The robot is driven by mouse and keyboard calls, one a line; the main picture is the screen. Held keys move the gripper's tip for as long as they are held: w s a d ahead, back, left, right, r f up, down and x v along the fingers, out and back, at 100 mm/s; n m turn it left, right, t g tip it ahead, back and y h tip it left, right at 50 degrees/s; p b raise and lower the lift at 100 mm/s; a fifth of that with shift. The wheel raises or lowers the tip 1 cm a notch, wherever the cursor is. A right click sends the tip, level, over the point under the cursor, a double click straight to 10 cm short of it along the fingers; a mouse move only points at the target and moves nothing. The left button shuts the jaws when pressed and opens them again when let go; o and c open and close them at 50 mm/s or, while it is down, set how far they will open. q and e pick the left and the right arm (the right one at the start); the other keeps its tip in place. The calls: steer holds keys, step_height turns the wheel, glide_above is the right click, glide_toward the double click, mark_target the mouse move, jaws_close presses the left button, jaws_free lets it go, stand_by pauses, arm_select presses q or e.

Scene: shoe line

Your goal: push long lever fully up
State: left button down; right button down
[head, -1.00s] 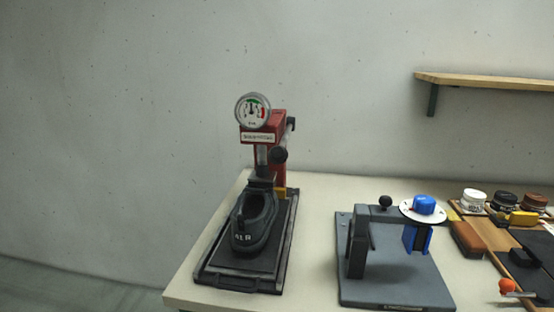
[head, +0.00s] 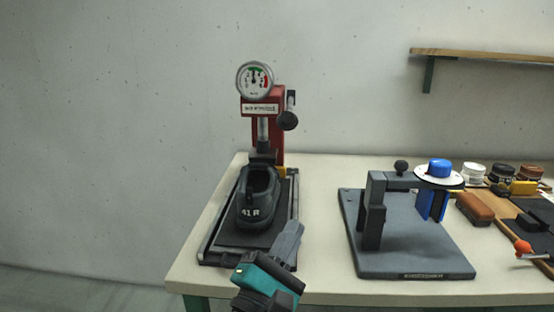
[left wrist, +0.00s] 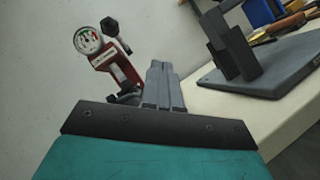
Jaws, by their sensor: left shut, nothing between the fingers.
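The red press (head: 278,140) stands at the back left of the table with a round gauge (head: 255,79) on top. A dark lever with a large black knob (head: 288,120) is at the press's upper right side; I take it as the long lever. In the left wrist view the knob (left wrist: 110,26) shows beside the gauge, clear of my fingers. My left gripper (head: 293,228) is shut and empty, low in front of the press and apart from the lever. Its fingers (left wrist: 161,68) point toward the press base. My right gripper is not in view.
A dark shoe marked 41 R (head: 256,200) sits on the press base (head: 213,245). A grey fixture (head: 415,250) with a blue-topped white disc (head: 439,172) stands to the right. Brushes and jars lie at far right. A wooden shelf (head: 490,55) hangs on the wall.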

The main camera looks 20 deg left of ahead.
arm_select(q)
steer(key=a+n+y, duration=0.1)
steer(key=n+y, duration=0.1)
steer(key=n, duration=0.2)
steer(key=w+a+r+n+y, duration=0.1)
steer(key=a+n+y, duration=0.1)
steer(key=n+y, duration=0.1)
steer(key=a+r+n+y, duration=0.1)
steer(key=n+y, duration=0.1)
steer(key=n, duration=0.2)
steer(key=shift+w+a+r+n+t, duration=0.1)
steer(key=shift+w+a+n+t, duration=0.25)
steer(key=shift+w+n+t, duration=0.05)
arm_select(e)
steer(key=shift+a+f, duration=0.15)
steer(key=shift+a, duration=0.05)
arm_select(q)
steer(key=s+r+p+x, duration=0.1)
steer(key=p+x, duration=0.3)
steer(key=x, duration=0.9)
steer(key=shift+s+d+r, duration=0.2)
steer(key=shift+d+r, duration=0.05)
steer(key=shift+r, duration=0.4)
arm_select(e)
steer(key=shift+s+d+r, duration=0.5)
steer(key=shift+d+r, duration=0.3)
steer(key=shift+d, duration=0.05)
